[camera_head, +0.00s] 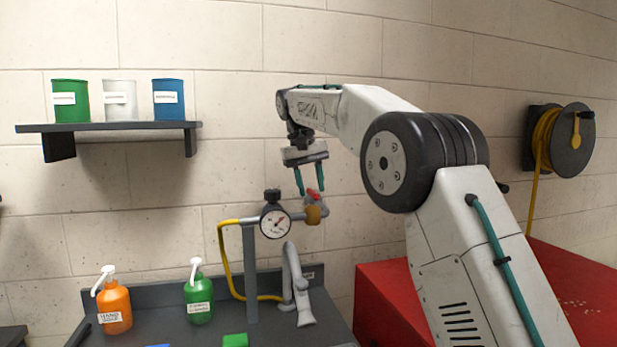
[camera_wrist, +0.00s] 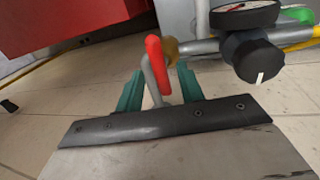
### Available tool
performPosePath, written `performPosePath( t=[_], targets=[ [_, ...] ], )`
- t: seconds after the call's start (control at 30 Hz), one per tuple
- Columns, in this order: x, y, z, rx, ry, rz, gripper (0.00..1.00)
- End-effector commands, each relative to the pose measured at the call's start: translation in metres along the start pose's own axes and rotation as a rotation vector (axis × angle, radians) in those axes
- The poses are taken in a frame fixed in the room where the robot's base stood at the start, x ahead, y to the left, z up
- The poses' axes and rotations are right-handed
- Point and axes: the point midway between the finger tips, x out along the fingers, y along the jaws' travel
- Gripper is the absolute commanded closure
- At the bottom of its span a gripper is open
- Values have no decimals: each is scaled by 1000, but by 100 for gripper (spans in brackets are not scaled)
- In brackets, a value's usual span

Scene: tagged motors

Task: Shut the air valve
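The air valve has a brass body (camera_head: 313,214) on a pipe at the right of the pressure gauge (camera_head: 274,222), with a red handle (camera_head: 314,195) on top. My gripper (camera_head: 311,192) hangs just above the valve, pointing down, its two teal fingers apart. In the wrist view the red handle (camera_wrist: 157,58) shows between the open fingertips (camera_wrist: 160,80), with gaps on both sides. The brass body (camera_wrist: 171,49) lies just beyond it. Contact between a finger and the handle cannot be made out.
The gauge and its black knob (camera_wrist: 254,60) sit close beside the valve. A yellow hose (camera_head: 226,262) loops below. An orange bottle (camera_head: 114,307) and a green bottle (camera_head: 199,300) stand on the dark bench. A red cabinet (camera_head: 385,300) is at the right.

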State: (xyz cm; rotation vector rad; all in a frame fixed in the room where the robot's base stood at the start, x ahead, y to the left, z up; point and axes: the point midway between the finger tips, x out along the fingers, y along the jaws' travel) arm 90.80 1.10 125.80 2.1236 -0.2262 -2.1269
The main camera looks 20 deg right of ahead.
Motion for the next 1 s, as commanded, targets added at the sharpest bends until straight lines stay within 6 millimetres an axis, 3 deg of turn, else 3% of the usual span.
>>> performPosePath(
  t=[0.3,0.5,1.0],
  targets=[
    [-49,-1,-1,-1,4,-1,62],
    [-67,-1,-1,-1,3,0,62],
    [-74,0,2,-1,2,-1,62]
  ],
)
